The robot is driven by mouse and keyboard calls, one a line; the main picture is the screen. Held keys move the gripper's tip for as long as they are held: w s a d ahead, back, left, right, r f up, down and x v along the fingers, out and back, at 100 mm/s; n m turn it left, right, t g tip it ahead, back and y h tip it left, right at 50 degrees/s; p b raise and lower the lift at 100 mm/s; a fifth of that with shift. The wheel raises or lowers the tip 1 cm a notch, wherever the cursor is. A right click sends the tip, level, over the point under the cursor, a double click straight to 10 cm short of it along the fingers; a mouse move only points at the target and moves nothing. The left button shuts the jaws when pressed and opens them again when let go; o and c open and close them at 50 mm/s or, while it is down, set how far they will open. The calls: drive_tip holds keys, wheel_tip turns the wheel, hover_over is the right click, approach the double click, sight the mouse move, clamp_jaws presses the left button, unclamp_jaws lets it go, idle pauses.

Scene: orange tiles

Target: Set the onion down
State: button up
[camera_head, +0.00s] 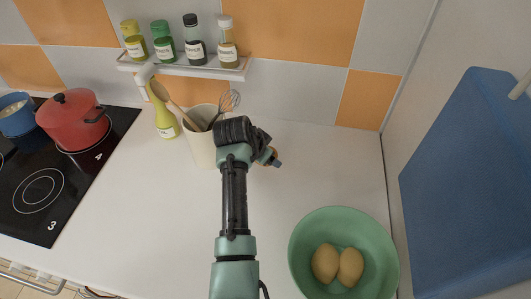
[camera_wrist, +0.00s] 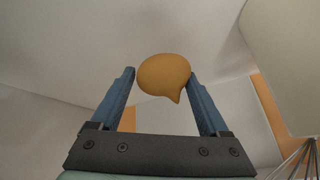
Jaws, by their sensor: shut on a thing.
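The onion (camera_wrist: 164,75) is golden-brown with a pointed tip. In the wrist view it sits between the two blue fingers of my gripper (camera_wrist: 158,79), which is shut on it. In the head view my gripper (camera_head: 271,160) is over the white counter (camera_head: 295,170), just right of the utensil holder. There the onion is mostly hidden behind my own arm and wrist. The height of the onion above the counter is hard to tell.
A cream holder (camera_head: 201,150) with a wooden spoon and whisk (camera_head: 229,101) stands close left. A green bowl (camera_head: 305,232) with two brownish-yellow items (camera_head: 337,265) is front right. A yellow bottle (camera_head: 165,122) and stove (camera_head: 60,175) with a red pot (camera_head: 72,120) are left. The middle right counter is clear.

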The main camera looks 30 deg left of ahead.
drive_tip(key=shift+f, duration=0.2)
idle(0.5)
drive_tip(key=o, duration=1.3)
drive_tip(key=v, duration=1.3)
drive_tip(key=shift+b, duration=0.4)
